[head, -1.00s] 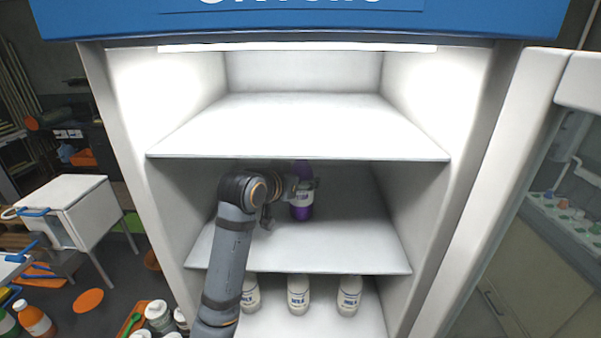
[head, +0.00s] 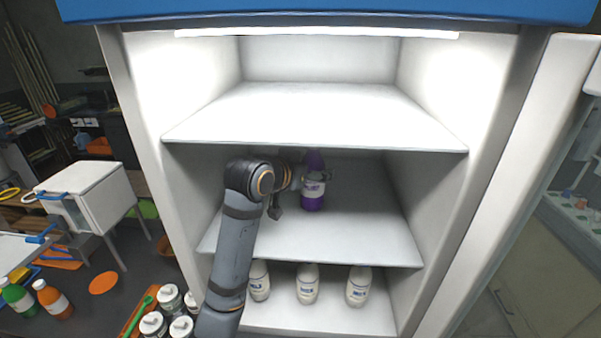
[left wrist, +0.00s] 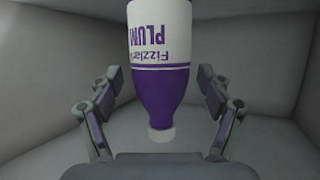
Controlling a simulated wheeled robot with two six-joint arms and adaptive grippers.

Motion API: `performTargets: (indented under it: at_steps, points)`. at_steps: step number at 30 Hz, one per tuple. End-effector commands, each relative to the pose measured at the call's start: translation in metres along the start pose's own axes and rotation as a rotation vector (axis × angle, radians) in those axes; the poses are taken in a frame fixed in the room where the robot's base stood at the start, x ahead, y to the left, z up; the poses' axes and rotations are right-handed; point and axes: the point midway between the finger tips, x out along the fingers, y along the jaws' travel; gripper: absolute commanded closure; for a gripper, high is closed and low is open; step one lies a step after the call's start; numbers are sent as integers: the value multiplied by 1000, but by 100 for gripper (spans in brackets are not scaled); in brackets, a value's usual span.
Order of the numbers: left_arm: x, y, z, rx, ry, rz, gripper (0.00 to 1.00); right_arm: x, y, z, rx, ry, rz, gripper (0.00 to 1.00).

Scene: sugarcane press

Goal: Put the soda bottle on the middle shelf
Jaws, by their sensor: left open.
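The soda bottle (head: 313,190) is purple with a white label and stands upright on the middle shelf (head: 365,235) of the open fridge. In the left wrist view the bottle (left wrist: 160,75) appears upside down, with its label reading plum. My left gripper (head: 318,176) reaches into the middle compartment at the bottle. Its fingers (left wrist: 158,100) are spread to both sides of the bottle, with visible gaps. The arm hides part of the shelf's left side. My right gripper is not in view.
The top shelf (head: 320,115) above is empty. Several milk bottles (head: 307,285) stand on the shelf below. The fridge door (head: 520,180) is open at the right. A white cabinet (head: 90,190) and a crate of jars (head: 140,315) are at the left.

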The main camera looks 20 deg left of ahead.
Motion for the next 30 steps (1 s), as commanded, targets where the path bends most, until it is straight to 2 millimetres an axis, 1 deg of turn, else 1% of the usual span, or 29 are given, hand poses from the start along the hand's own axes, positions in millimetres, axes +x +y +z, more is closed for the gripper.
performTargets:
  at_steps: [1,3,9,12,15,18,30]
  points:
    - [-8,-1,5,6,5,-4,21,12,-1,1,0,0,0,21]
    - [-26,-2,5,7,7,-6,21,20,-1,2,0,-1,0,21]
    - [-76,-2,5,10,6,-8,21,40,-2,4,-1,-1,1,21]
    - [-93,-1,3,7,5,-6,21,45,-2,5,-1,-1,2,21]
    - [-103,-1,2,5,3,-4,21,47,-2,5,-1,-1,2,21]
    - [-108,0,2,2,1,-1,21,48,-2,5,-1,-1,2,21]
    - [-108,0,1,1,0,-1,21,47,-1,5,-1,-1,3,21]
